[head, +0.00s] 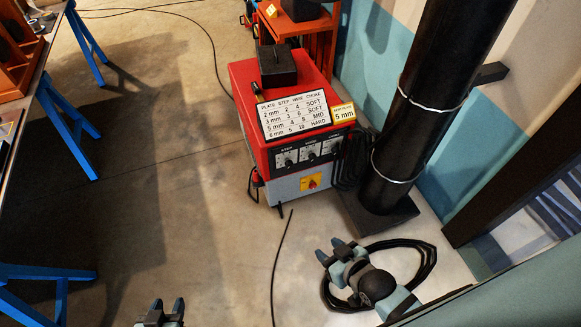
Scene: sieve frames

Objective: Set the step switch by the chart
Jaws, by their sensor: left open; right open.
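A red and grey machine (275,85) stands on the floor. A white chart (292,117) on it has columns PLATE, STEP, WIRE and CHOKE; the 5 mm row appears to read 4, 8, MID. A yellow tag (344,113) beside the chart reads 5 mm. The step switch (287,160) is the left knob of three on the black front panel; its pointer setting is too small to read. My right gripper (330,250) is open and empty, in front of and below the panel, apart from it. My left gripper (166,306) is open and empty at the bottom edge.
A yellow plate with a red switch (311,182) is below the panel. A thick black pipe (425,100) stands right of the machine, beside hanging black cable (351,160). Coiled cable (428,262) lies near my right arm. Blue trestles (65,120) stand left; floor between is mostly clear.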

